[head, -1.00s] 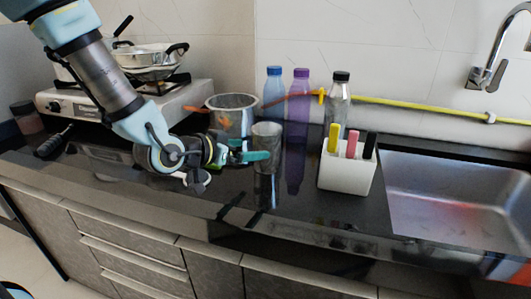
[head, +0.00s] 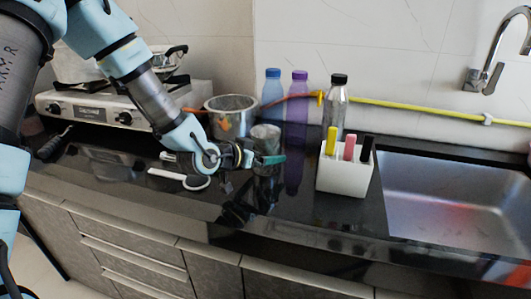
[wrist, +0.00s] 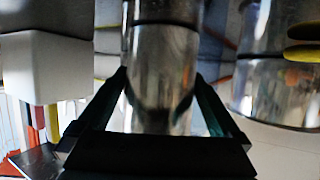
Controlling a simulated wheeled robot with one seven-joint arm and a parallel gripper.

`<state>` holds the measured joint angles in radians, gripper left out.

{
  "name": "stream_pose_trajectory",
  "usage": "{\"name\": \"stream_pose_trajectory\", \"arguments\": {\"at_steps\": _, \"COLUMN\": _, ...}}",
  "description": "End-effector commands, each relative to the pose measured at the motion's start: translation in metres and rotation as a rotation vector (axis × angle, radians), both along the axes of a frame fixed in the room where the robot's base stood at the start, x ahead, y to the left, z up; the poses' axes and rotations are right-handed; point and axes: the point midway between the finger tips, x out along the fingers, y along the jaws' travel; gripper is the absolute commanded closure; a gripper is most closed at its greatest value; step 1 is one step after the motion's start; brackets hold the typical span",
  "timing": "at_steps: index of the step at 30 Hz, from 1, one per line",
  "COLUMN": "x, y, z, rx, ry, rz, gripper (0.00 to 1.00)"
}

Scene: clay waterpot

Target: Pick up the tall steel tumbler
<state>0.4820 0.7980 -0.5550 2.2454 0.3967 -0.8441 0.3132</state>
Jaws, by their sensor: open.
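The tall steel tumbler (head: 265,135) stands upright on the dark counter, just in front of a wider steel pot. My gripper (head: 268,160) is at the tumbler, coming from the left, and hides part of its lower body. In the wrist view the tumbler (wrist: 162,65) stands between my two open fingers (wrist: 160,95), one on each side. I cannot tell whether either finger touches it. My gripper is open.
The steel pot (head: 231,117) is close behind the tumbler. Blue (head: 272,95) and purple (head: 297,105) bottles stand behind to the right. A white holder (head: 344,178) with coloured items is right, before the sink (head: 455,200). A white utensil (head: 180,179) lies left.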

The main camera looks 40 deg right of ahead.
Motion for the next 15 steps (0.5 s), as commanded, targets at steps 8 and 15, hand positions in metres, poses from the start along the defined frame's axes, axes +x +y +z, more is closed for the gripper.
{"name": "stream_pose_trajectory", "arguments": {"at_steps": 8, "x": 0.0001, "y": 0.0003, "z": 0.0, "rx": 0.0, "ry": 0.0, "rz": 0.0, "gripper": 0.27}}
{"name": "stream_pose_trajectory", "arguments": {"at_steps": 15, "x": 0.0, "y": 0.0004, "z": 0.0002, "rx": 0.0, "ry": 0.001, "rz": 0.0, "gripper": 0.54}}
